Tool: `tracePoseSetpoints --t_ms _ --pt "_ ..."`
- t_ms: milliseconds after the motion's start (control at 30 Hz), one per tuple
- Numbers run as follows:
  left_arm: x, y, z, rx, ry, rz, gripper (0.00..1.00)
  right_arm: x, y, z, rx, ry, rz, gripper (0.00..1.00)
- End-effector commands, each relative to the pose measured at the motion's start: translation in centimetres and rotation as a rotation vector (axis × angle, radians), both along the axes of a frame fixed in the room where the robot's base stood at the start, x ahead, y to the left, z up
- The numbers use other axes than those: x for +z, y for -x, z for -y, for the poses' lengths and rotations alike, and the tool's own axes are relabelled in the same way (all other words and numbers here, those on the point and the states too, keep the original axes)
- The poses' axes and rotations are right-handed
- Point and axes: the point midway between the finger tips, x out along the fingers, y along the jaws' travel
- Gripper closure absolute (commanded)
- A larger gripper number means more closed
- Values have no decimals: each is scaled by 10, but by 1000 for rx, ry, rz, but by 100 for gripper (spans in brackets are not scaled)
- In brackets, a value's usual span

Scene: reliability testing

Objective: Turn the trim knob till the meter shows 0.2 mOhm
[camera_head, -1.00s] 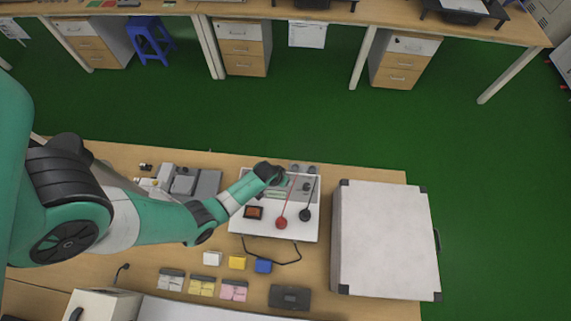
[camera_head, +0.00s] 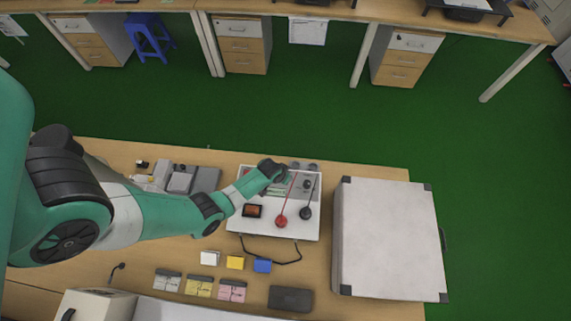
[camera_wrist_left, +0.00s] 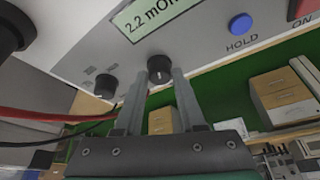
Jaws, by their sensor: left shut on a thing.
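The meter is a light-coloured instrument (camera_head: 262,231) on the wooden bench in the head view. Its display (camera_wrist_left: 150,18) reads 2.2 mOhm in the left wrist view, with the end of the unit cut off. My left gripper (camera_wrist_left: 165,78) has its two fingers on either side of a round black knob (camera_wrist_left: 160,67) just below the display, and is shut on it. A second black knob (camera_wrist_left: 105,85) sits to the left on the same panel. In the head view my left gripper (camera_head: 283,172) is at the instrument's far part. My right gripper is not in view.
A blue HOLD button (camera_wrist_left: 240,24) and a red switch (camera_wrist_left: 305,8) are on the panel. Red (camera_head: 281,221) and black (camera_head: 306,213) probes lie on the instrument. A large grey case (camera_head: 388,238) stands to its right; small coloured blocks (camera_head: 235,262) lie in front.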

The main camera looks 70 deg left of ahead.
Motion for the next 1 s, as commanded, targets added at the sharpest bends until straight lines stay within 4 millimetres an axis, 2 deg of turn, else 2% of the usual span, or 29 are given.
tracePoseSetpoints --t_ms 467,733,1000 --pt "0 -1 1 73 0 0 100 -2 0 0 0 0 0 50" --pt "0 -2 2 258 -1 -1 100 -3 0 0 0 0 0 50" --pt "1 -3 2 509 -1 -2 100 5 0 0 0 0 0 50"
